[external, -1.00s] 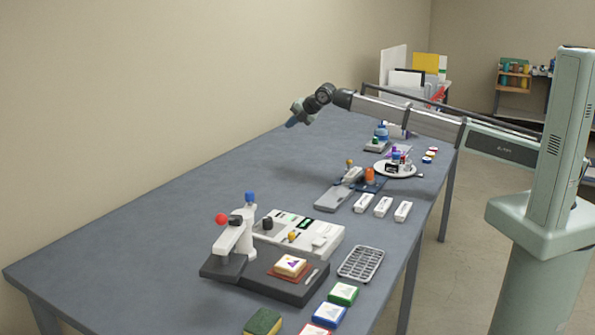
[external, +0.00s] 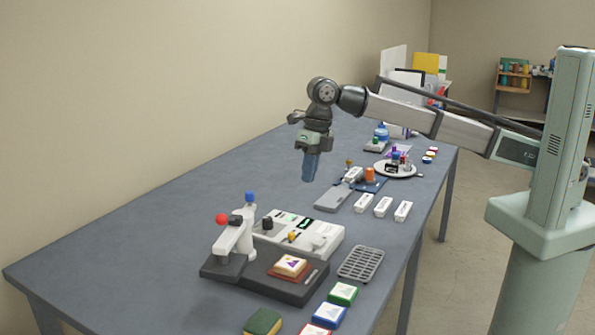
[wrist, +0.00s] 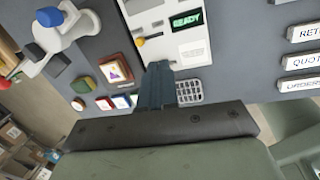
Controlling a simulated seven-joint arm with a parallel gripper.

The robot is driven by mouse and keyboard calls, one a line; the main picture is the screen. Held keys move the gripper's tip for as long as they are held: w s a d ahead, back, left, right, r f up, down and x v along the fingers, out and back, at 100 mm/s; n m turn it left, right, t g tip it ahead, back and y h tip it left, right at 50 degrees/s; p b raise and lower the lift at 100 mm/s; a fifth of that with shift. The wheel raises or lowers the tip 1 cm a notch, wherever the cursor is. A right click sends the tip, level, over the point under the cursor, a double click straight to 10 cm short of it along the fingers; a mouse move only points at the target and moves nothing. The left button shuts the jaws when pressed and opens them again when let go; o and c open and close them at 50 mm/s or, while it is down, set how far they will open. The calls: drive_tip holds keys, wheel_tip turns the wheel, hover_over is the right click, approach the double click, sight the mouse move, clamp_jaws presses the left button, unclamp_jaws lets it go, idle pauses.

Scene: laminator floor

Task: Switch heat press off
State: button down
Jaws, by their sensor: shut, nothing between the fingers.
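A press with a pale arm (external: 232,238), a red ball handle (external: 221,218) and a dark base (external: 290,285) stands on the near part of the table. Beside it is a white control box (external: 328,236) with green-lit displays, a black knob (external: 267,223) and a small yellow-orange knob (external: 292,237). The wrist view shows the box's READY display (wrist: 186,20) lit green and the yellow-orange knob (wrist: 140,41). My gripper (external: 309,178) points down, shut and empty, above the table and apart from the box. Its blue fingers (wrist: 158,90) overlap the box's edge in the wrist view.
A grey grid tray (external: 360,264) and several coloured pads lie near the right edge. The table's left side is clear.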

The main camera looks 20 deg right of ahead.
drive_tip(key=r+n+h, duration=0.1)
drive_tip(key=n, duration=0.1)
hover_over(318, 242)
drive_tip(key=w+d, duration=0.2)
drive_tip(key=shift+g, duration=0.3)
drive_tip(key=f, duration=0.4)
drive_tip(key=s+a+f, duration=0.1)
drive_tip(key=f, duration=0.8)
drive_tip(key=shift+s+a+f, duration=0.25)
drive_tip(key=shift+f, duration=0.15)
